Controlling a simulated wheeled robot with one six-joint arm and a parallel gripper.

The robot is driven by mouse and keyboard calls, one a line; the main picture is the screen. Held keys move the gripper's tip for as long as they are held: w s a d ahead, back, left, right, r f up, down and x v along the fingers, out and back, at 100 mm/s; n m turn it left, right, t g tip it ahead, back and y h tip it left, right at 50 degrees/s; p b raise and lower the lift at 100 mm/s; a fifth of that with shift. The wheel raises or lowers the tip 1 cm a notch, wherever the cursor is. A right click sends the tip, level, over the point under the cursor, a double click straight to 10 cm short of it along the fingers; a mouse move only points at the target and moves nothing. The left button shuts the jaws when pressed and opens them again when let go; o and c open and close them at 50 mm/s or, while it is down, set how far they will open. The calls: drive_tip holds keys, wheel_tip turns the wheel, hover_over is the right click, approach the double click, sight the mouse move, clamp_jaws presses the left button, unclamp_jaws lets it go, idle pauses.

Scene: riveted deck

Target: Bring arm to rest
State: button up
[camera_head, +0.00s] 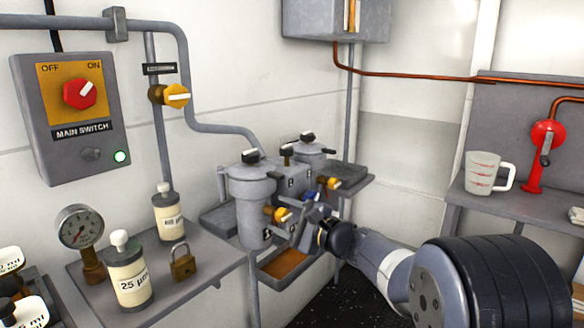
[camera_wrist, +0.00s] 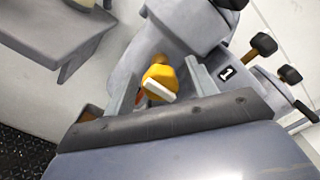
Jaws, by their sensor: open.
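My arm reaches in from the lower right of the head view. My gripper (camera_head: 297,222) is in front of the grey filter housings, close to a yellow valve handle (camera_head: 282,215) on the nearer housing (camera_head: 252,195). In the wrist view my gripper (camera_wrist: 160,88) is open, its two fingers apart on either side of the yellow handle (camera_wrist: 158,78) with its white pointer. I cannot tell whether a finger touches the handle. The housing marked 1 (camera_wrist: 190,25) stands just beyond the fingers.
A second housing (camera_head: 308,160) with another yellow handle (camera_head: 333,183) stands behind. A tray of brown liquid (camera_head: 285,264) hangs below. Left shelf holds a gauge (camera_head: 80,228), bottles (camera_head: 131,280) and a padlock (camera_head: 182,264). A measuring jug (camera_head: 484,172) and red pump (camera_head: 546,135) are right.

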drive_tip(key=n+b, duration=0.1)
drive_tip(key=n, duration=0.5)
drive_tip(key=shift+n, duration=0.4)
drive_tip(key=n+p, duration=0.1)
drive_tip(key=n, duration=0.2)
drive_tip(key=shift+n, duration=0.4)
drive_tip(key=n+p, duration=0.1)
drive_tip(key=n, duration=0.2)
drive_tip(key=shift+v, duration=1.05)
